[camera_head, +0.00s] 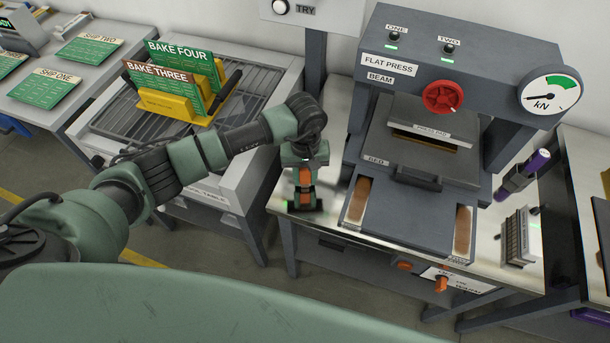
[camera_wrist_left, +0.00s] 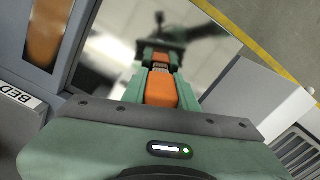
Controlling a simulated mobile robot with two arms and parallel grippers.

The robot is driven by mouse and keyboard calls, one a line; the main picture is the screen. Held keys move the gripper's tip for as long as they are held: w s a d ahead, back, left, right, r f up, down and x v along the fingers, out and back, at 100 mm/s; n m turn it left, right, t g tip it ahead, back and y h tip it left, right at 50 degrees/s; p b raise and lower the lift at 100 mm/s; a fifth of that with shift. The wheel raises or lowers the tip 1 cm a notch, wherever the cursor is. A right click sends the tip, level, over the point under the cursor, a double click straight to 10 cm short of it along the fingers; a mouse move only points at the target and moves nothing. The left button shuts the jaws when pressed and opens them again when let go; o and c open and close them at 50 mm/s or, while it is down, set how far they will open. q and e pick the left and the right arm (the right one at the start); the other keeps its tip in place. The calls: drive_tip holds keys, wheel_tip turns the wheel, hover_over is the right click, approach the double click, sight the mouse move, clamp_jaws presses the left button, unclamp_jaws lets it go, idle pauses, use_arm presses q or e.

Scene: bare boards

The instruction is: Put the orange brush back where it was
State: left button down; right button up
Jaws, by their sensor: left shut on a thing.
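The orange brush (camera_head: 305,176) is upright in my left gripper (camera_head: 305,190), over the front left corner of the metal press table (camera_head: 338,225). The gripper is shut on it, and its fingers hide part of it. In the left wrist view the orange brush (camera_wrist_left: 161,88) shows between the two green fingers, its far end over the shiny table top. A dark patch with a small green light (camera_head: 290,206) is at its foot. I cannot tell whether the brush touches the table. My right gripper is not in view.
The flat press (camera_head: 425,120) stands just right of my left gripper, its grey bed (camera_head: 400,215) jutting forward. A purple-handled tool (camera_head: 522,175) and a ridged block (camera_head: 516,238) are farther right. A rack table (camera_head: 260,110) with green cards stands left, across a gap.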

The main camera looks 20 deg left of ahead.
use_arm(q)
drive_tip(key=c, duration=1.1)
unclamp_jaws()
drive_tip(key=shift+r+p, duration=0.2)
drive_tip(key=shift+p, duration=0.15)
drive_tip(key=shift+w+r, duration=0.1)
drive_tip(key=shift+r, duration=0.2)
wheel_tip(320, 180, up, 11)
drive_tip(key=b, duration=0.3)
drive_tip(key=shift+r, duration=0.15)
